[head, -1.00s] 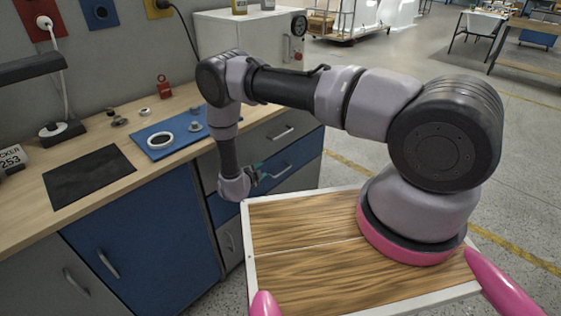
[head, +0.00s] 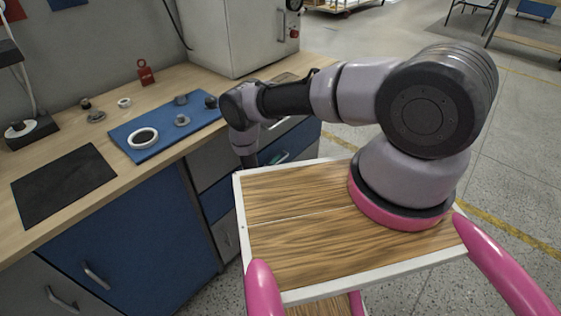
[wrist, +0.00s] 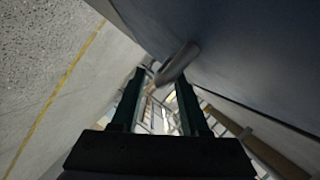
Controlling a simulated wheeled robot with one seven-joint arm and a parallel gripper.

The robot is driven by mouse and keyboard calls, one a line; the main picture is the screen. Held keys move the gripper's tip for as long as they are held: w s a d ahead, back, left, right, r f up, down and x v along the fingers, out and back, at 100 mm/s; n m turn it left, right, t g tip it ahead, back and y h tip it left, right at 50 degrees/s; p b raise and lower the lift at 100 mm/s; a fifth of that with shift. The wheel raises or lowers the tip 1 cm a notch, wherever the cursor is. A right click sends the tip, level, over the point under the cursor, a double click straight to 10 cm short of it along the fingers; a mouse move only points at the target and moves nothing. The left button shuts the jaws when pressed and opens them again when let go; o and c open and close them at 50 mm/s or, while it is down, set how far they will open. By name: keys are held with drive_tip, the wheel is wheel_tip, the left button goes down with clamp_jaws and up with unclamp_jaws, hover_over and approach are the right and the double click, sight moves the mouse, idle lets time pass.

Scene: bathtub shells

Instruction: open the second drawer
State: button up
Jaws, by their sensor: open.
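The second drawer, with a blue front, shows at (partly hidden) the cabinet's right part (head: 213,202), below a grey top drawer (head: 211,160). My arm and my wooden-topped base hide much of it. In the wrist view its blue front (wrist: 235,45) fills the upper right, with a grey bar handle (wrist: 178,62) standing out. My gripper (wrist: 163,75) is open, its two dark teal fingers pointing at the handle. The handle lies at the fingertips, near the right finger; I cannot tell whether they touch.
The wooden worktop (head: 185,80) above holds a blue mat (head: 155,145) with a white ring, a black mat (head: 62,185) and small parts. A white machine (head: 232,40) stands at its back. A blue cupboard door (head: 135,240) is left. Open floor lies right.

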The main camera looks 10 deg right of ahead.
drive_tip(key=shift+x, duration=1.05)
clamp_jaws()
idle(0.7)
